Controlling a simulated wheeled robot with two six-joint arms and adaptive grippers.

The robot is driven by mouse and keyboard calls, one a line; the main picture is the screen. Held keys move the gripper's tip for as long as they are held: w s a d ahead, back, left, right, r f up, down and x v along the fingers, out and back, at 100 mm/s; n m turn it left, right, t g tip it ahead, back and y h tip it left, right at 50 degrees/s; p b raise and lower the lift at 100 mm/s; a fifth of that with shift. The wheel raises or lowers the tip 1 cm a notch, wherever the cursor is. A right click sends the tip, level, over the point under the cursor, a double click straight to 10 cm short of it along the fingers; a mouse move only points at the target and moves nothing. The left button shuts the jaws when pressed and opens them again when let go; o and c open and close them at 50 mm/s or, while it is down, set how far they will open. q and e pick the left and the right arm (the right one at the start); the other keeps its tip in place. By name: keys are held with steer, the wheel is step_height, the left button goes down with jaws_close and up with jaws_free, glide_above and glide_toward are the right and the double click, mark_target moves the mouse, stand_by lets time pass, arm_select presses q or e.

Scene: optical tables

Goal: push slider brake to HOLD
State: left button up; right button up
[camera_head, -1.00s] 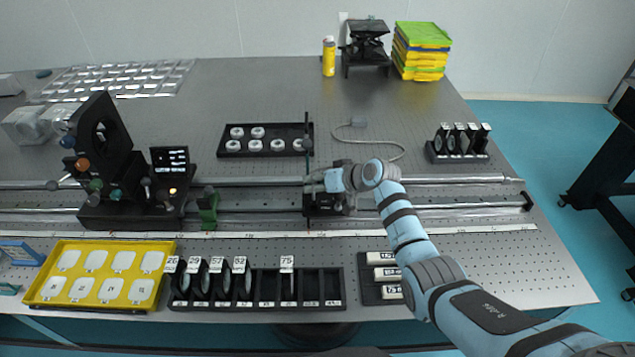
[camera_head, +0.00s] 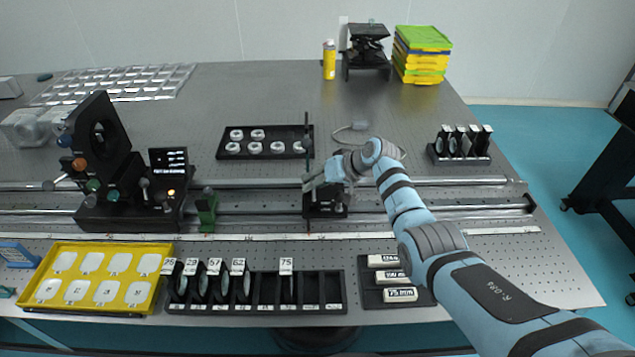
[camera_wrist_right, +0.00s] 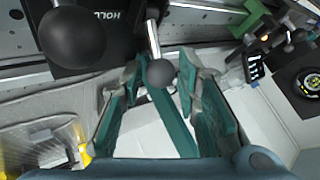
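The black slider (camera_head: 325,204) sits on the long rail at mid-table, with a thin upright post on it. A metal lever with a dark ball knob (camera_wrist_right: 160,73) and a larger black knob (camera_wrist_right: 72,38) also show there. My right gripper (camera_head: 318,184) is at the slider's upper side. Its teal fingers (camera_wrist_right: 160,92) are apart, with the ball knob appearing between them; contact cannot be told. My left gripper is out of view.
A green rail carrier (camera_head: 207,210) and a black lamp unit (camera_head: 110,175) stand left on the rail. A black tray of white rings (camera_head: 265,141) lies behind it. A yellow tray (camera_head: 155,290), a lens rack (camera_head: 335,290) and a label block (camera_head: 370,295) lie in front.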

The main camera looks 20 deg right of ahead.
steer(key=shift+o, duration=0.4)
steer(key=shift+f, duration=0.1)
steer(key=shift+s+d+r, duration=0.1)
steer(key=shift+d+r, duration=0.05)
steer(key=shift+r, duration=0.05)
steer(key=v, duration=1.1)
steer(key=shift+s+r, duration=0.2)
steer(key=shift+s, duration=0.05)
steer(key=shift+d, duration=0.1)
